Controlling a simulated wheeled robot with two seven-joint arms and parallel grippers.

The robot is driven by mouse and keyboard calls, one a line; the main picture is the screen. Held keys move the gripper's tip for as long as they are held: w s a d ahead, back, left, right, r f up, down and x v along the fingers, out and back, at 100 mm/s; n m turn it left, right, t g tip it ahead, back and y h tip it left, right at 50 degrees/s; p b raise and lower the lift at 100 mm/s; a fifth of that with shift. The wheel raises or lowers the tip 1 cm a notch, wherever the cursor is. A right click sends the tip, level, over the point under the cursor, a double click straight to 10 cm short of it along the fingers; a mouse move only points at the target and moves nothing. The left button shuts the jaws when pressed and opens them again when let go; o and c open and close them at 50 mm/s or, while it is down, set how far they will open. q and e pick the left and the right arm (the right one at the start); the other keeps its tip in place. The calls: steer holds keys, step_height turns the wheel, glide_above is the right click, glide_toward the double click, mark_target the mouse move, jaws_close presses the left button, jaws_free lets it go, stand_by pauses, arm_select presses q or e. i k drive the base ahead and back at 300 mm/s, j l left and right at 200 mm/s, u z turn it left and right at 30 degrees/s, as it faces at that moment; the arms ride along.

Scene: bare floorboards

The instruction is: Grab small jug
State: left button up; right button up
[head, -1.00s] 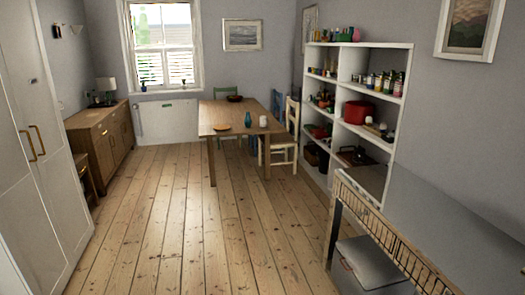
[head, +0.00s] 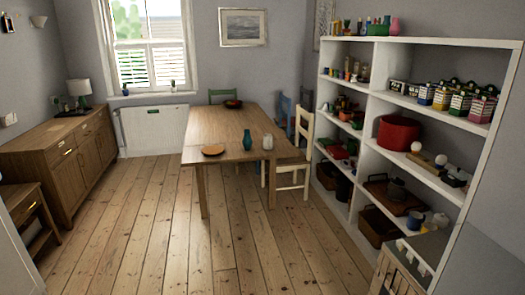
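I cannot tell for sure which thing is the small jug. On the wooden table (head: 226,122), a teal vase (head: 247,140) stands upright beside a small white vessel (head: 267,142). None of these is being held. Neither of my grippers is in view.
A white chair (head: 294,160) stands at the table's right side, before the shelves. A wooden sideboard (head: 60,165) runs along the left wall. The floorboards (head: 150,230) between are clear.

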mark_target(267, 139)
steer(key=i, duration=2.6)
steer(key=i+u, duration=0.2)
steer(key=i, duration=0.3)
steer(key=i+l+u, duration=0.2)
steer(key=i, duration=0.25)
steer(key=i+l+u, duration=0.25)
steer(key=i, duration=0.2)
steer(key=i+l+u, duration=0.2)
steer(key=i, duration=0.25)
